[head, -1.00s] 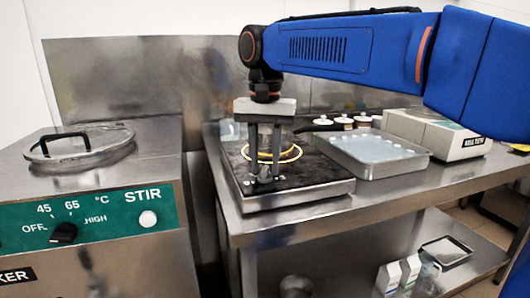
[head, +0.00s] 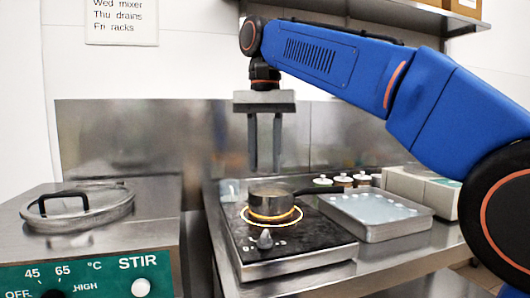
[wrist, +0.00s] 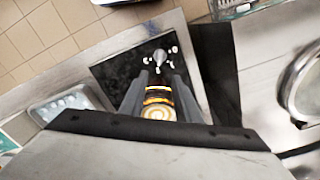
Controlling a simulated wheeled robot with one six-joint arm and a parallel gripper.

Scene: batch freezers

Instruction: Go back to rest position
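My gripper (head: 264,168) hangs from my blue arm, pointing down, above the hotplate (head: 290,256) in the head view. Its two fingers are apart with nothing between them. A small dark saucepan (head: 270,203) with a handle to the right sits on the hotplate, inside a glowing orange ring. The fingertips are a little above the pan and clear of it. In the wrist view the fingers (wrist: 158,98) are spread, with the glowing ring and pan below between them.
A steel tray (head: 375,232) with pale contents stands right of the hotplate, with several small lidded pots (head: 343,180) behind. A steel machine (head: 150,240) with a round clear lid stands at left. A shelf (head: 400,15) is above; the steel backsplash is behind.

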